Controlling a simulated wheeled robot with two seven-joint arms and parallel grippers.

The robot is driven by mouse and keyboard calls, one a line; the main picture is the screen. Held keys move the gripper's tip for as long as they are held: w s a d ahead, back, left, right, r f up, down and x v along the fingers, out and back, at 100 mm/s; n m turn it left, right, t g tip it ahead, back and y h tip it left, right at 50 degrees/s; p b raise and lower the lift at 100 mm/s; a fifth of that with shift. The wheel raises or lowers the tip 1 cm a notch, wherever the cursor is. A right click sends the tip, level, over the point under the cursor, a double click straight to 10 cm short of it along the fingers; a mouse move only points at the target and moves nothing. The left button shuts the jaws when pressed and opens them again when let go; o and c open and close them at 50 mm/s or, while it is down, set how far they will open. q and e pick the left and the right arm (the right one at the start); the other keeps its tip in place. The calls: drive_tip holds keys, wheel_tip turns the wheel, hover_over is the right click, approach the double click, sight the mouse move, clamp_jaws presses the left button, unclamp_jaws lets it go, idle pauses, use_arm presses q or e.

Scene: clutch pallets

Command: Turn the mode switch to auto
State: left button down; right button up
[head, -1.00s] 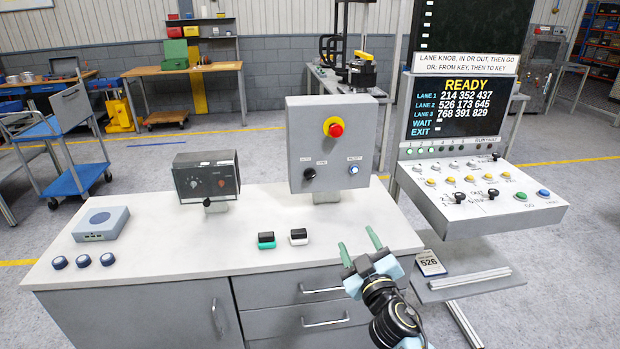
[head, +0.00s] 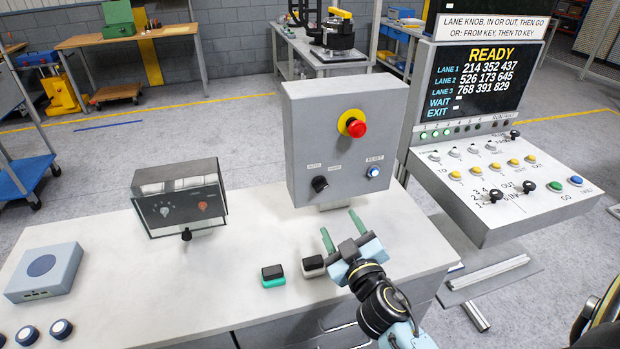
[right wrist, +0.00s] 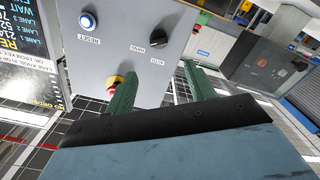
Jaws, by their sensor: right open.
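The grey control box (head: 304,130) stands upright on the white bench. Its black mode switch (head: 320,184) sits low on the front face, between the labels AUTO on the left and HAND on the right. The switch also shows in the right wrist view (right wrist: 158,38). A lit blue reset button (head: 373,172) is to its right, and a red emergency knob on a yellow ring (head: 354,127) is above. My right gripper (head: 342,231) is open and empty, in front of the box and below the switch, apart from it. My left gripper does not show.
A white and black block (head: 313,266) and a green and black block (head: 273,276) lie on the bench near my right gripper. A grey instrument (head: 180,200) stands to the left. A sloped console (head: 500,190) stands to the right. The bench between instrument and box is clear.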

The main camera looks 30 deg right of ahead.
sight(322, 188)
drive_tip(key=p+x, duration=0.1)
drive_tip(key=x, duration=1.1)
drive_tip(key=shift+w+d, duration=0.2)
drive_tip(key=shift+w, duration=0.05)
drive_tip(key=c, duration=1)
